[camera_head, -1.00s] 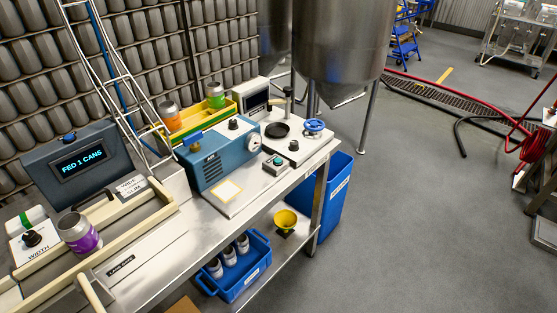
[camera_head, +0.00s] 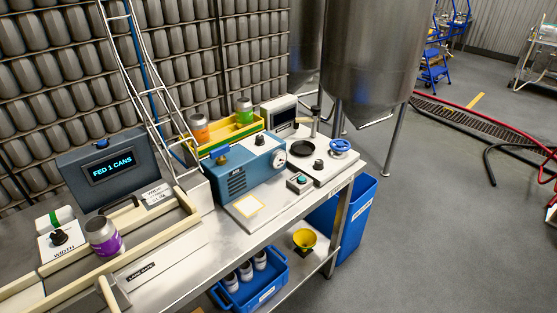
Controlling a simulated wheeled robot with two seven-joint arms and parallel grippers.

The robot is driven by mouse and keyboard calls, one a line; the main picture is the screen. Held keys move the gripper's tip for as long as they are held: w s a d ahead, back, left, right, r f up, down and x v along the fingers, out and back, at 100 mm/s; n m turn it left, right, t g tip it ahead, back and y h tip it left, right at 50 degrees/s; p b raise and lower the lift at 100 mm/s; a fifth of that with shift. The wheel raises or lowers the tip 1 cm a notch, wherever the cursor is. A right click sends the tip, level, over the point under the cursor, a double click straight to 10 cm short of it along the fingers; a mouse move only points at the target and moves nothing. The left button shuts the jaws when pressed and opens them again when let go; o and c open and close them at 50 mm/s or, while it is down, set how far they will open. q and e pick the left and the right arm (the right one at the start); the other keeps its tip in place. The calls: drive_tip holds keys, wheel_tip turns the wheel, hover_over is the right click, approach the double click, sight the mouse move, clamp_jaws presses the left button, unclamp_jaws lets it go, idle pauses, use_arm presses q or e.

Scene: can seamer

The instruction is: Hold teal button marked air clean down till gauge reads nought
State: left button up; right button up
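The teal button (camera_head: 301,180) sits on a small grey box at the front edge of the bench, right of the blue machine (camera_head: 243,167). Its lettering is too small to read. A round white-faced gauge (camera_head: 279,159) is on the right end of the blue machine; its needle cannot be read from here. Neither of my grippers shows in the head view.
The steel bench (camera_head: 215,245) carries a can conveyor with a purple-labelled can (camera_head: 104,237) and a display (camera_head: 109,169) reading "FED 1 CANS". A blue valve wheel (camera_head: 340,146) stands right of the button. A blue bin (camera_head: 357,220) and grey floor lie beyond the bench end.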

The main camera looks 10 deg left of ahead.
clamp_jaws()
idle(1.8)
